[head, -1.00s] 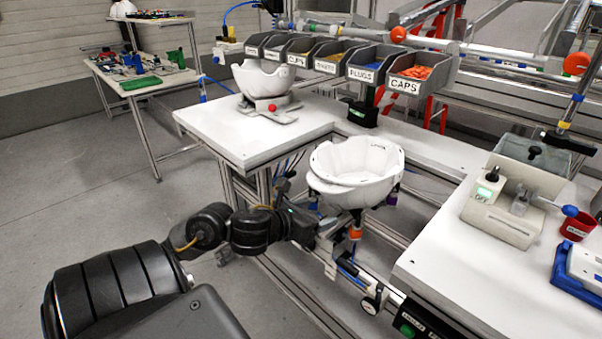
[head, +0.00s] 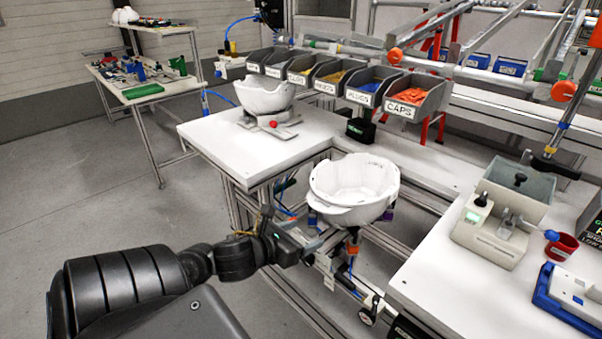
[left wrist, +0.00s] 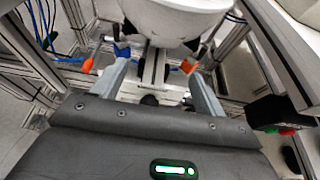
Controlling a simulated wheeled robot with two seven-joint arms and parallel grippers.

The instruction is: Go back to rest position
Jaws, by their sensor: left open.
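My left arm comes in from the lower left of the head view. Its gripper (head: 318,245) is low, just left of and below a white helmet shell (head: 353,188) that sits open side up on a fixture at the gap between the tables. In the left wrist view, the gripper (left wrist: 158,78) has its two fingers well apart, with nothing between them. The shell's underside (left wrist: 175,18) shows beyond the fingertips, above the fixture rail (left wrist: 152,68). My right gripper is not in view.
A second white shell (head: 265,97) stands on a holder on the left white table (head: 220,135). Labelled part bins (head: 418,97) line the back. A beige device (head: 495,230) and a red cup (head: 562,247) stand on the right table. Open floor lies at left.

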